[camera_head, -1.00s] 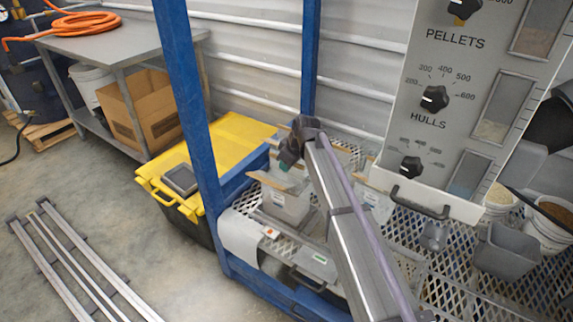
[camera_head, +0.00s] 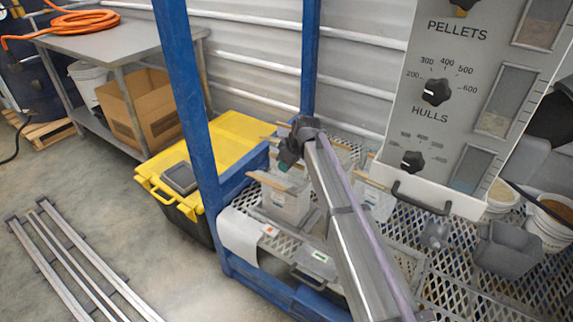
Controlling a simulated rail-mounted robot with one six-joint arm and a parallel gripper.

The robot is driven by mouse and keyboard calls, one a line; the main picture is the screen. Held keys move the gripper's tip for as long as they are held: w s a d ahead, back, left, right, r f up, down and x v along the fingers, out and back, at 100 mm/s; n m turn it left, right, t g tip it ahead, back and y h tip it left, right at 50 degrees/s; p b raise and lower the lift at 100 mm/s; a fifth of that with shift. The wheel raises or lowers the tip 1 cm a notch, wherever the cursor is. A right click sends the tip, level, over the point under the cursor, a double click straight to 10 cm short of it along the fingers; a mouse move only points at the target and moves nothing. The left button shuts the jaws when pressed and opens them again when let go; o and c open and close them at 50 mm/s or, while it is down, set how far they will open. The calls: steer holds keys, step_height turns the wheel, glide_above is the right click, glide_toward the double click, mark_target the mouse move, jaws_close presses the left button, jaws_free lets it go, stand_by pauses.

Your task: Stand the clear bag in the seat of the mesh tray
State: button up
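My gripper (camera_head: 287,160) is at the far end of my arm, above the left part of the mesh shelf. It points down and to the left, and its fingers are too small and dark to tell open from shut. A clear bag (camera_head: 287,207) with a pale wooden strip along its top stands just below it, and I cannot tell whether the gripper touches it. Another clear bag (camera_head: 374,201) stands to the right, partly behind my arm. What looks like a mesh tray (camera_head: 408,258) lies right of my arm, mostly hidden by it; its seat is not clear.
A blue post (camera_head: 190,100) rises left of the shelf. A grey dial panel (camera_head: 440,130) hangs over the right side. A grey scoop (camera_head: 508,250) and white buckets (camera_head: 550,228) stand at the right. A yellow-lidded tote (camera_head: 230,140) is left of the frame.

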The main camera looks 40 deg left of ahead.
steer(key=o, duration=0.4)
